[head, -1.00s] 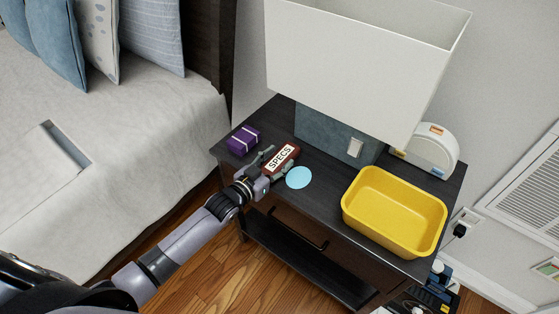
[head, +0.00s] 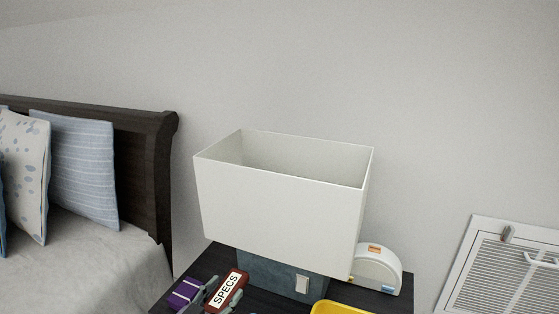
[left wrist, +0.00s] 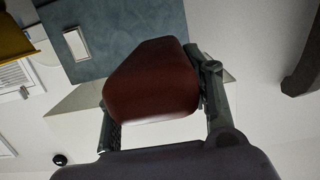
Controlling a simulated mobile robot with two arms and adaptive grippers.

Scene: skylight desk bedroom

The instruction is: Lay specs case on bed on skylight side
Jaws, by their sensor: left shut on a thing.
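The specs case (head: 227,289) is dark red with a white SPECS label, at the bottom of the head view above the nightstand. My left gripper (head: 222,294) is shut on it, one finger on each side. In the left wrist view the case (left wrist: 152,80) sits between the fingers of my left gripper (left wrist: 160,100). Whether it touches the nightstand top is unclear. The bed (head: 100,265) is at the left, with its grey cover partly in view. No skylight shows. My right gripper is not in view.
On the dark nightstand (head: 268,303) stand a lamp with a white shade (head: 275,205), a purple box (head: 185,291), a white rounded device (head: 377,268) and a yellow bin (head: 338,308). Pillows (head: 75,170) lean on the dark headboard (head: 160,190).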

